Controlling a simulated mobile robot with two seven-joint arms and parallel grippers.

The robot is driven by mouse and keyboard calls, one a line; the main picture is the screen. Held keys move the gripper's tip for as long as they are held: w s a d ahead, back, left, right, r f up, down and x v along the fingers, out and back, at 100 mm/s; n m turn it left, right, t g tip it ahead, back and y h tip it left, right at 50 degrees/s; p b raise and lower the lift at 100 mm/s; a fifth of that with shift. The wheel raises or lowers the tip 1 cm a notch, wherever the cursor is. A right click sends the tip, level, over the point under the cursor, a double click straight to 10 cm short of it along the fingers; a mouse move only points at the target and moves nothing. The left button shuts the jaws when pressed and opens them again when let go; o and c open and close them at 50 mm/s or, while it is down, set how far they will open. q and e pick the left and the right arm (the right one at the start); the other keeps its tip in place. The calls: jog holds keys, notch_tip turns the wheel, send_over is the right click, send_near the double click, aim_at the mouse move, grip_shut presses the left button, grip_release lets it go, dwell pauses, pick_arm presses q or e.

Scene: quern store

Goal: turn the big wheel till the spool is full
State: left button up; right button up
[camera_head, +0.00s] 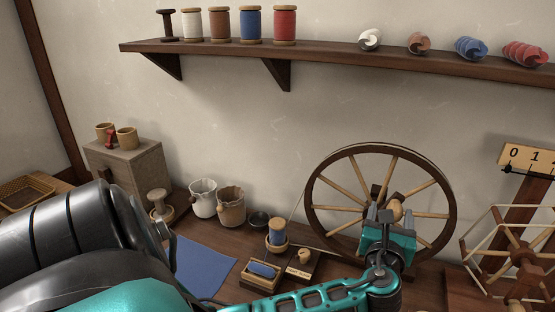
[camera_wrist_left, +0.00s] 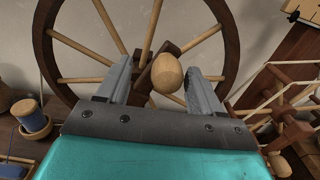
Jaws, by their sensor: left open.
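The big wheel (camera_head: 322,178) is dark wood with pale spokes and stands upright at the back of the bench. Its rounded pale wooden knob (camera_head: 396,210) is near the hub; the knob also shows in the left wrist view (camera_wrist_left: 167,73). My left gripper (camera_head: 378,213) is open in front of the hub, with one finger on each side of the knob; contact is not clear. The spool (camera_head: 277,232) with blue thread stands upright left of the wheel, and a thin line runs from it towards the wheel. How full it is cannot be told. My right gripper is out of view.
A skein winder (camera_head: 519,254) stands close on the right, below a number board (camera_head: 530,157). A block with blue thread (camera_head: 263,271), a small knobbed box (camera_head: 302,265) and two pots (camera_head: 203,198) are left of the wheel. A shelf (camera_head: 330,54) with spools and skeins runs above.

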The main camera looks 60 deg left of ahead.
pick_arm(q)
jog(key=shift+v, duration=2.45)
